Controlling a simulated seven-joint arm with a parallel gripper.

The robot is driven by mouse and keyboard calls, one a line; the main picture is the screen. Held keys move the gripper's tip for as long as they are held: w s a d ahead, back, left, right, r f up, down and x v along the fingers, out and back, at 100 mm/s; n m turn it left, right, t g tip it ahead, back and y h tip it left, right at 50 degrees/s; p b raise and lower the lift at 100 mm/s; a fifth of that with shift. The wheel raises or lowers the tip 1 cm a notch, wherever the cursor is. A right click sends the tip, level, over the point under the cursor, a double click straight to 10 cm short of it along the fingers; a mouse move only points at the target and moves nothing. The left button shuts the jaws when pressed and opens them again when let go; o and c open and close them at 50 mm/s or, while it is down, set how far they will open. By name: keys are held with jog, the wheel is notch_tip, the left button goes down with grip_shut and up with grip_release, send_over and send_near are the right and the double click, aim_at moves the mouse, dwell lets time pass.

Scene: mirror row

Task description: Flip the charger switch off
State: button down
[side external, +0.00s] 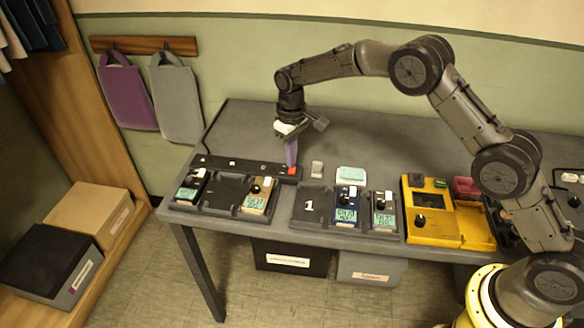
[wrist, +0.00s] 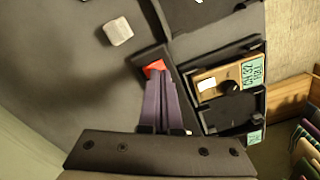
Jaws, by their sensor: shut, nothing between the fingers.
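The red charger switch (side external: 292,172) sits at the right end of a long black power strip (side external: 232,164) behind the device cradles. My gripper (side external: 290,164) points down with its purple fingers together and empty, its tips right at the switch. In the wrist view the red switch (wrist: 153,67) shows just beyond the fingertips (wrist: 160,78), partly covered by them. I cannot tell whether the tips touch it, nor which way the rocker is tilted.
Black cradles (side external: 224,193) with several small meters stand in front of the strip. A tan meter (side external: 257,197) is close by. A small grey block (side external: 317,168) and a pale teal pad (side external: 351,174) lie to the right. A yellow unit (side external: 433,229) stands farther right. The table behind is clear.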

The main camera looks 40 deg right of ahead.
aim_at(291, 171)
jog(key=shift+r, duration=2.3)
